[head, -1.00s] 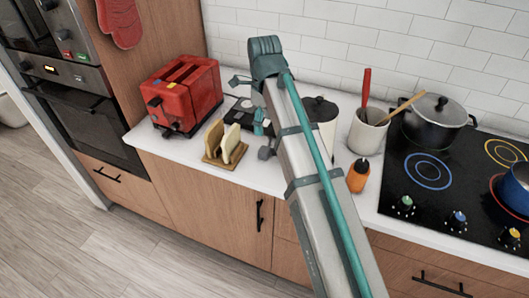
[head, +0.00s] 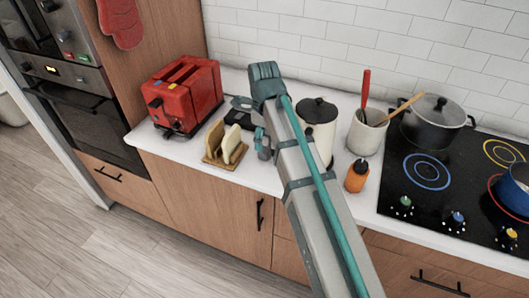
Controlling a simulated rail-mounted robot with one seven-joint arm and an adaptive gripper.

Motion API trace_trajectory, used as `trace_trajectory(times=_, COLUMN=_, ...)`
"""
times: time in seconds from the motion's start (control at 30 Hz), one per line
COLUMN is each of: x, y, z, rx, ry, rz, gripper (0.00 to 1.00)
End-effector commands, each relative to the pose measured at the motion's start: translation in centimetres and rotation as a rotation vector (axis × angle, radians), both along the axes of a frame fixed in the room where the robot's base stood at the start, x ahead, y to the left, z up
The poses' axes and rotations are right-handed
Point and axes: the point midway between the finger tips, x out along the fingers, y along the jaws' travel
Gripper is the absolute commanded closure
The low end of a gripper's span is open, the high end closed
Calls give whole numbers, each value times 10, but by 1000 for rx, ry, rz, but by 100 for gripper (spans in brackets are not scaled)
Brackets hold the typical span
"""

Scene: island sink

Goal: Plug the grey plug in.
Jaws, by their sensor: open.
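My gripper (head: 262,145) shows only in part at the left side of my arm, low over the counter between the bread rack and the cream canister. It looks open, with nothing seen in it; my arm hides much of it. A flat black object (head: 240,113) lies on the counter behind it, partly covered by my arm; I cannot tell whether it is a socket. I cannot make out the grey plug; it may be hidden behind my arm or gripper.
A red toaster (head: 183,95) stands left, with a wooden rack (head: 214,157) of bread slices before it. Right of my arm are a cream canister (head: 320,135), an orange bottle (head: 357,176), a utensil crock (head: 366,135) and a black hob (head: 430,205) with pots (head: 434,122).

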Motion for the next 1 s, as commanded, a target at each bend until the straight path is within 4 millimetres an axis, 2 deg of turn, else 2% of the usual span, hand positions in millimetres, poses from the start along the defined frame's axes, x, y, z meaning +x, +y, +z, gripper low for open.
trace_trajectory(times=0.4, x=1, y=3, z=-41, rx=-1, ry=1, rz=0, gripper=29)
trace_trajectory(times=0.8, x=2, y=4, z=-44, rx=0, ry=0, rz=0, gripper=29)
trace_trajectory(times=0.83, x=2, y=4, z=-44, rx=0, ry=0, rz=0, gripper=31)
trace_trajectory(times=1.0, x=2, y=4, z=-44, rx=0, ry=0, rz=0, gripper=59)
